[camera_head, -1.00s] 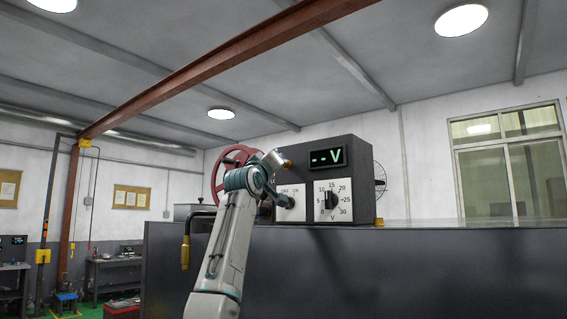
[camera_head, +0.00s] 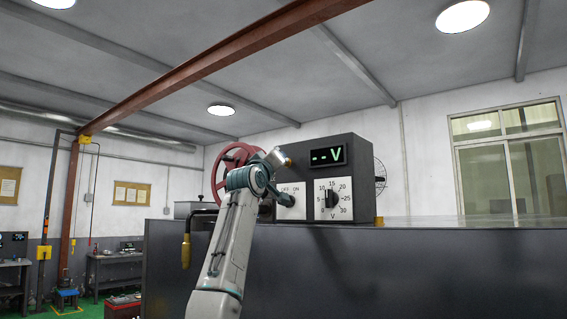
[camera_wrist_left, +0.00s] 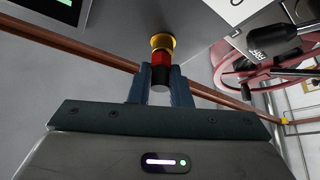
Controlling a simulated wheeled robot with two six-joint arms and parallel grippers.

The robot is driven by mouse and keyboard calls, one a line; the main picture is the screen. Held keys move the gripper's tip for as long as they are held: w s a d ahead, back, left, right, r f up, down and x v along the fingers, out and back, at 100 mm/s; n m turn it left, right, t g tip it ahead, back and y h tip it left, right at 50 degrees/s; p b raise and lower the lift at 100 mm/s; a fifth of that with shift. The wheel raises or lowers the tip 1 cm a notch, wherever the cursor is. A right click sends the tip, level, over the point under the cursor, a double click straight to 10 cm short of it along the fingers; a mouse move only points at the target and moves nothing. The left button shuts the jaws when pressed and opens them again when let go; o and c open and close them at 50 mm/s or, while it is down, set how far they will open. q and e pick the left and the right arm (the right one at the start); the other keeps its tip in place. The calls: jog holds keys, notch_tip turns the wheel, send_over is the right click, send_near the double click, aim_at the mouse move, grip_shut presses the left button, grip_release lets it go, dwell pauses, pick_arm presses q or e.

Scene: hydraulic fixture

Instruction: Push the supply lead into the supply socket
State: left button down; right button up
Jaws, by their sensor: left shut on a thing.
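My left gripper (camera_head: 279,157) is up at the front of the dark supply box (camera_head: 352,160). In the left wrist view the gripper (camera_wrist_left: 159,88) is shut on the supply lead's plug (camera_wrist_left: 160,76), black at the gripped end and red ahead of it. The red part meets a yellow ring (camera_wrist_left: 162,41) at the grey panel, which looks like the supply socket. Plug and ring look in line; how deep the plug sits cannot be told. In the head view an orange-brass tip (camera_head: 289,163) shows beside the gripper. My right gripper is not in view.
The box carries a display (camera_head: 327,157) reading "--V", a voltage dial (camera_head: 332,200) and an OFF/ON plate partly hidden by my arm. A red handwheel (camera_head: 226,165) stands behind my arm. The cabinet top (camera_head: 470,223) is clear to the right.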

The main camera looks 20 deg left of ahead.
pick_arm(q)
jog(key=shift+w, duration=0.1)
jog(key=c, duration=1.3)
grip_release()
jog(key=shift+w+d, duration=0.1)
jog(key=shift+o, duration=0.2)
jog(key=b+v, duration=0.8)
jog(key=v, duration=0.3)
jog(key=shift+w, duration=0.15)
